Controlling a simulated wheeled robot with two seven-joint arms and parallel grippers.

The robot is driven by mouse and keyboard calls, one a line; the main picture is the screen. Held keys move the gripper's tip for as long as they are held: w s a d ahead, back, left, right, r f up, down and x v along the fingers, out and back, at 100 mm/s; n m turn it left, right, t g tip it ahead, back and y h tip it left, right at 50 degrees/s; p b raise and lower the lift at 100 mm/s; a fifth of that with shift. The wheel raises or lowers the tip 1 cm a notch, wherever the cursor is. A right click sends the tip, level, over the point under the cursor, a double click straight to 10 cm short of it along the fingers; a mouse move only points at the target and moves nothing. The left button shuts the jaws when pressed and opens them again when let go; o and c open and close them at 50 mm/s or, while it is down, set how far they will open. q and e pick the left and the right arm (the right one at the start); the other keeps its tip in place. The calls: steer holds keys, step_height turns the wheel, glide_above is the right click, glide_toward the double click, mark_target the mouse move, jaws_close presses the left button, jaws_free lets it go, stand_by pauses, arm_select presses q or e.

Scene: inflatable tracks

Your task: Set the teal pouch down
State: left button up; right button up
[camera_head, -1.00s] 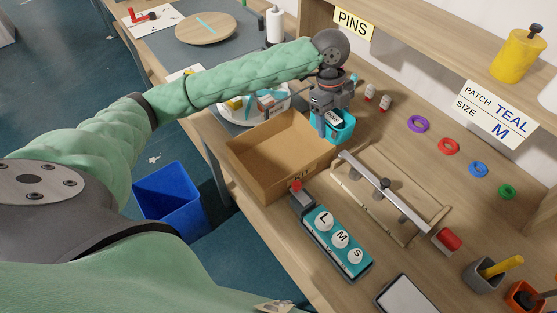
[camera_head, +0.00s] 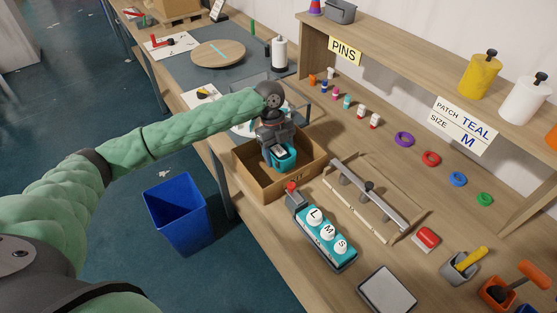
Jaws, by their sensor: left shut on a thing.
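The teal pouch (camera_head: 284,158) has a pale label on it and is inside or just above the open cardboard box (camera_head: 249,178) on the bench. My left gripper (camera_head: 279,149) is shut on the pouch from above, with its fingers partly hiding it. I cannot tell whether the pouch touches the box floor. My right gripper is not in view.
A teal block with L, M and S buttons (camera_head: 325,234) stands in front of the box. A metal-barred fixture (camera_head: 366,191) lies to its right. A blue bin (camera_head: 175,213) stands on the floor.

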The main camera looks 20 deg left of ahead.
arm_select(q)
steer(key=shift+f+p, duration=0.65)
steer(key=shift+f, duration=1.3)
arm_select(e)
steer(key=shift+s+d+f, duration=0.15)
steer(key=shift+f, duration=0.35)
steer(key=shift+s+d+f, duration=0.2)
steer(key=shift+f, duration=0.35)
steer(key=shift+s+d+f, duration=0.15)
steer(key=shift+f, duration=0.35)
arm_select(q)
steer(key=shift+f, duration=0.1)
steer(key=o, duration=1)
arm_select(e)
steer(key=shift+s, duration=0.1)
